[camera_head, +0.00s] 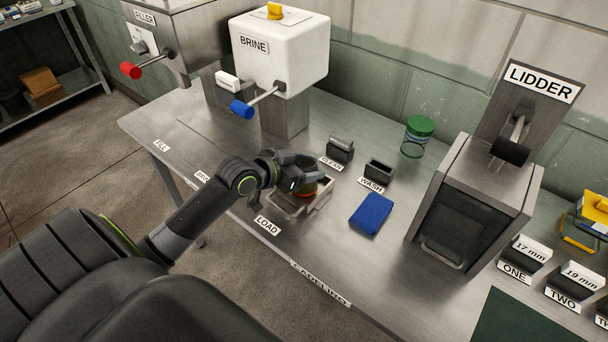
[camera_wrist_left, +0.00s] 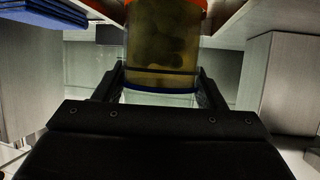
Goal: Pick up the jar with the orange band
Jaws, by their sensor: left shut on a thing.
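The jar with the orange band (camera_head: 306,189) sits at the LOAD tray (camera_head: 325,194), mostly hidden behind my left gripper in the head view. In the left wrist view the jar (camera_wrist_left: 163,45) stands between the fingers, filled with dark olive-brown contents. An orange-red strip crosses its top edge there, and a dark blue line runs along its lower end. My left gripper (camera_head: 306,172) is shut on this jar, and its fingers also show in the left wrist view (camera_wrist_left: 162,92) on both sides of it. I cannot tell whether the jar touches the tray. My right gripper is not in view.
A clear jar with a green lid (camera_head: 418,130) stands at the back. A blue cloth (camera_head: 371,214) lies right of the tray, near the CLEAN (camera_head: 340,150) and WASH (camera_head: 378,170) holders. The BRINE machine (camera_head: 280,50) is behind; the LIDDER (camera_head: 470,205) is right.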

